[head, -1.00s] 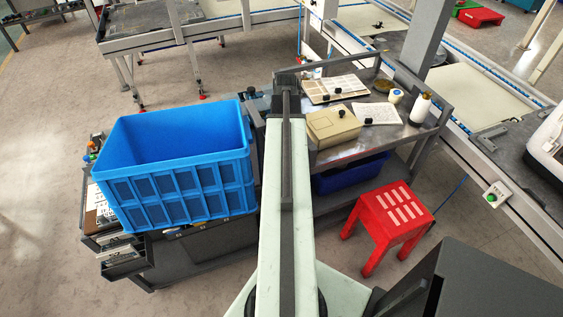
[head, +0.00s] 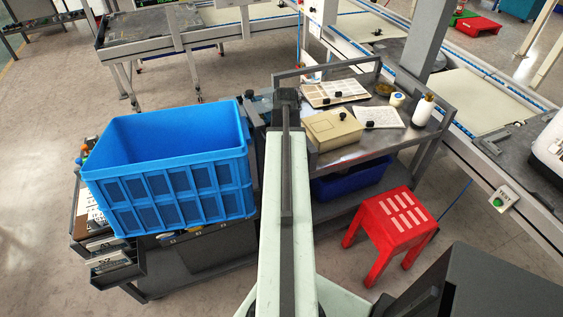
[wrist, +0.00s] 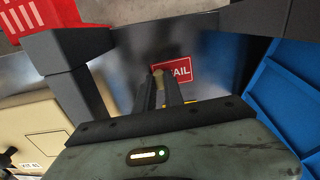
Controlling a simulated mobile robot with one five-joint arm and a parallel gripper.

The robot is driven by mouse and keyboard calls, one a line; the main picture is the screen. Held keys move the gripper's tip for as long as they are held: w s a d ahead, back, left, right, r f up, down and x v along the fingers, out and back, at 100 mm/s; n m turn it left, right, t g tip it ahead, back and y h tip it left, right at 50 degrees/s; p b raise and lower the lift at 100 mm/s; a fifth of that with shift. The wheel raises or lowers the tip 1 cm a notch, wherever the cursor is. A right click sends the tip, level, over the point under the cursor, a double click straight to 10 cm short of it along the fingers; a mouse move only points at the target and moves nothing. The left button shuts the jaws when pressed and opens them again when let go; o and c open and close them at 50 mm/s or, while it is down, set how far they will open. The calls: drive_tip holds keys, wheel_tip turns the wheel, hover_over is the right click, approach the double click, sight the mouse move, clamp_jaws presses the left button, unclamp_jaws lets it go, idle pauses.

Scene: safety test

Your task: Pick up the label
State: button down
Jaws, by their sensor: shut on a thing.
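A red label (wrist: 184,70) with white lettering ending in "AIL" shows in the wrist view, at the tips of my gripper's fingers. My gripper (wrist: 163,82) has its two dark fingers close together, shut on the label; a finger covers the label's left part. A small tan piece shows at the left fingertip; I cannot tell what it is. In the head view my gripper end (head: 287,97) is seen from behind, between the blue crate and the metal table, and the label is hidden there.
A large blue crate (head: 178,191) stands left of my arm. A red stool (head: 385,215) stands in front. Open floor lies at lower left.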

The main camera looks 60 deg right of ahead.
wheel_tip(320, 180, up, 10)
drive_tip(key=p, duration=1)
drive_tip(key=shift+r, duration=0.1)
